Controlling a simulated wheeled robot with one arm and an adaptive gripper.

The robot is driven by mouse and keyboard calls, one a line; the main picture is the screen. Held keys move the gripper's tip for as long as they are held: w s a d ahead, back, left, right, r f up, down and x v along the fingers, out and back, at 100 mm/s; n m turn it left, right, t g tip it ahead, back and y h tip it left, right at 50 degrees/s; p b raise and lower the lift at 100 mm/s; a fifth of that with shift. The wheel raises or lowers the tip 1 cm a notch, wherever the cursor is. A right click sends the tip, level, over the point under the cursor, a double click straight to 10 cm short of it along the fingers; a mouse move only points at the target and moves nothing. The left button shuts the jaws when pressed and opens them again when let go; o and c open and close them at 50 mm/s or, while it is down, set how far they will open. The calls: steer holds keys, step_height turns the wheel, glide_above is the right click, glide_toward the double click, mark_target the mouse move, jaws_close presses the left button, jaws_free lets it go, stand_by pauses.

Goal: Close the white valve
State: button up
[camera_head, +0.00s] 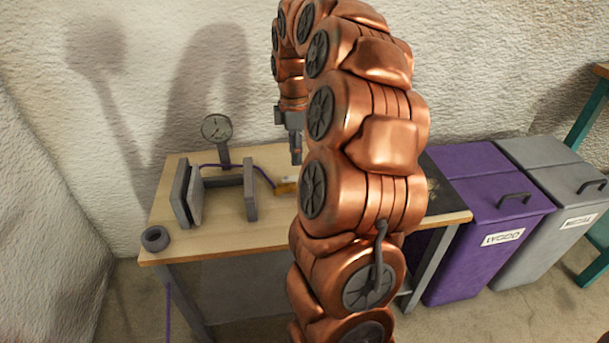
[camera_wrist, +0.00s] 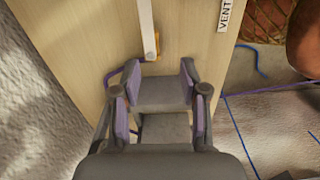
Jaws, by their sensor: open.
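The white valve shows in the wrist view as a long white lever (camera_wrist: 147,28) on a brass body (camera_wrist: 151,52), on a pale wooden surface. The lever runs from the brass body to the top picture edge. In the head view the brass body (camera_head: 285,186) is on the bench, partly hidden by my arm. My gripper (camera_wrist: 160,88) is open, with purple pads on its fingers. The brass body appears just beyond the fingertips, and the lever is not between them. In the head view my gripper (camera_head: 295,155) hangs above the bench near the brass body.
On the wooden bench (camera_head: 232,233) stand a grey clamp-like frame (camera_head: 187,190), a round gauge (camera_head: 216,128) and a dark ring (camera_head: 155,239). A purple hose runs to the brass body. A VENT label (camera_wrist: 224,14) is right of the lever. Purple (camera_head: 485,220) and grey bins (camera_head: 560,200) stand right.

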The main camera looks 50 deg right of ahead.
steer(key=d, duration=0.3)
steer(key=shift+f, duration=0.3)
steer(key=shift+d+f, duration=0.1)
steer(key=shift+f, duration=0.05)
step_height(320, 180, down, 8)
steer(key=shift+s+r+b, duration=0.1)
steer(key=shift+r+b, duration=0.15)
steer(key=shift+b, duration=0.45)
jaws_close()
